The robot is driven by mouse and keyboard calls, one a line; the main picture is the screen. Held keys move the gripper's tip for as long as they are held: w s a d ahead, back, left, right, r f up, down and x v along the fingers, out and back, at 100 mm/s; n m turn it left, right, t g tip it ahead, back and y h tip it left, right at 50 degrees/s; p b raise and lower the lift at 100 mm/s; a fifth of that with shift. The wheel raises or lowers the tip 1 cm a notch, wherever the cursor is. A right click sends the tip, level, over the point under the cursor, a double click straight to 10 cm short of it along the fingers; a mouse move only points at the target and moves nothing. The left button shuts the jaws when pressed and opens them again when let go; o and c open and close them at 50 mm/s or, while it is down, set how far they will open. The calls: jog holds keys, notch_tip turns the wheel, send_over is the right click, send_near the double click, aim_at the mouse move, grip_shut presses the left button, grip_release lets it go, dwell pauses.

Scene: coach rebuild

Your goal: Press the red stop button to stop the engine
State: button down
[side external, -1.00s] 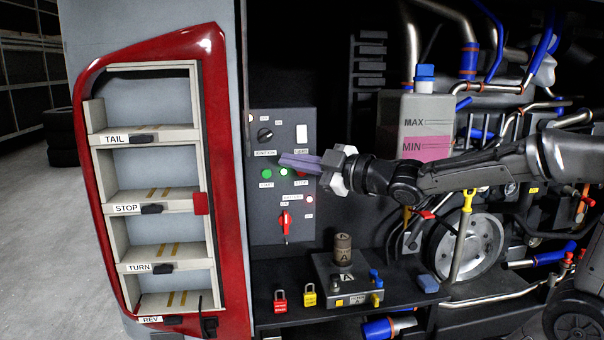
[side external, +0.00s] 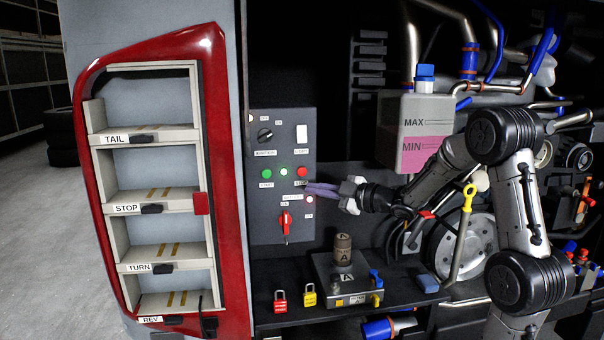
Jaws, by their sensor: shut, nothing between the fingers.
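The red stop button (side external: 302,172) is on the grey control panel (side external: 262,210), to the right of a lit white-green lamp (side external: 283,172) and the green start button (side external: 266,174). My gripper (side external: 308,188) is shut and empty. Its purple fingertips point left at the panel, just below the red button and its label in the picture. The button's face shows clear of the fingers. I cannot tell from this one view whether the fingertips touch the panel.
A red battery switch (side external: 285,222) sits below on the panel, an ignition knob (side external: 265,135) above. A shelf below carries a grey box (side external: 330,290) with a brown cylinder (side external: 343,248), and red (side external: 280,300) and yellow (side external: 309,295) padlocks. A coolant tank (side external: 412,160) stands right.

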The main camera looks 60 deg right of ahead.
aim_at(298, 173)
jog(key=shift+w+d, duration=3.1)
jog(key=shift+w, duration=0.1)
jog(key=shift+w+d, duration=0.2)
jog(key=shift+d, duration=0.1)
jog(key=shift+w+d, duration=0.35)
jog(key=shift+d, duration=0.05)
dwell(0.8)
jog(key=shift+s+a, duration=0.1)
jog(key=shift+a, duration=0.05)
dwell(0.3)
jog(key=shift+s+a, duration=0.55)
jog(key=shift+s+a, duration=1.75)
